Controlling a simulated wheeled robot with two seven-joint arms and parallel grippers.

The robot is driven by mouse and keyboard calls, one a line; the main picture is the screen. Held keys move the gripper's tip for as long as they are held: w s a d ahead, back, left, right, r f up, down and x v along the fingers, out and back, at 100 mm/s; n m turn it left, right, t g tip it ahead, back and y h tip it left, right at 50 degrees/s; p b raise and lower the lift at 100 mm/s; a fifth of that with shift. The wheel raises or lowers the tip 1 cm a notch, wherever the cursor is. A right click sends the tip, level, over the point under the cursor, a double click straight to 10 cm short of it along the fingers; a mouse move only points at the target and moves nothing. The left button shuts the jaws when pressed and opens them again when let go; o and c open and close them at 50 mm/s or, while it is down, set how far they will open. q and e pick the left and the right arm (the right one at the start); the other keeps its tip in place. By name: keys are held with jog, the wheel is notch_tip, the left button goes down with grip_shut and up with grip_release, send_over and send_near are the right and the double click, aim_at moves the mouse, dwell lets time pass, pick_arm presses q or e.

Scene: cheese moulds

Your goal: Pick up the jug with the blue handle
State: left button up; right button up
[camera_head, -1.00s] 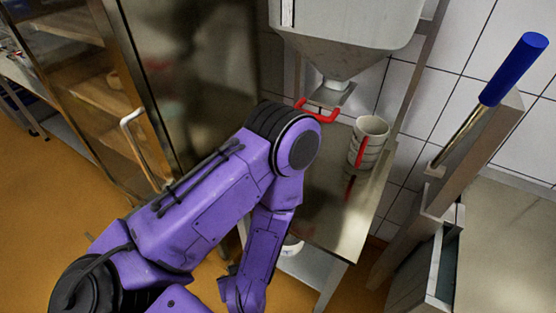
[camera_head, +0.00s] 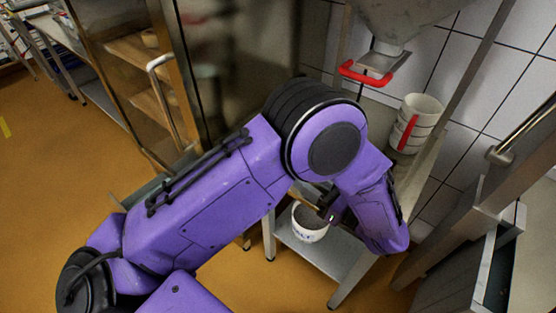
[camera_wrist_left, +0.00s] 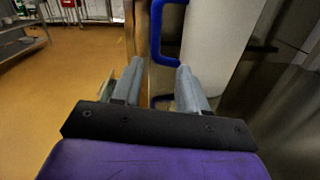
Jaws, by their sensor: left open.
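In the left wrist view a white jug (camera_wrist_left: 220,45) stands just beyond my left gripper (camera_wrist_left: 161,70). Its blue handle (camera_wrist_left: 157,35) faces the gap between the two fingers. The fingers are open and nothing is held. In the head view a white jug (camera_head: 309,227) stands on the lower shelf, partly covered by my purple left arm. Its handle cannot be made out there, and the gripper is mostly hidden near the jug's rim. My right gripper is out of view.
A white jug with a red handle (camera_head: 416,123) stands on the upper surface under a steel hopper (camera_head: 400,20) with a red lever (camera_head: 365,73). A cabinet with a glass door (camera_head: 165,100) is on the left. Orange floor (camera_head: 50,180) is clear at the left.

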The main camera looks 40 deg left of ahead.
pick_arm(q)
jog(key=shift+d+f+n+g, duration=0.3)
jog(key=shift+d+f+n, duration=0.1)
jog(key=shift+n, duration=0.4)
jog(key=a+p, duration=0.1)
jog(key=a, duration=0.2)
jog(key=a+r+p, duration=0.1)
jog(key=a, duration=0.2)
jog(key=a+p, duration=0.1)
jog(key=a, duration=0.3)
jog(key=shift+w+r, duration=0.15)
jog(key=shift+w, duration=0.05)
jog(key=shift+a, duration=0.25)
jog(key=shift+c, duration=0.2)
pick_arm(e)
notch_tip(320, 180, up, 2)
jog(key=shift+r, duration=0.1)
pick_arm(q)
jog(key=shift+d, duration=0.1)
grip_shut()
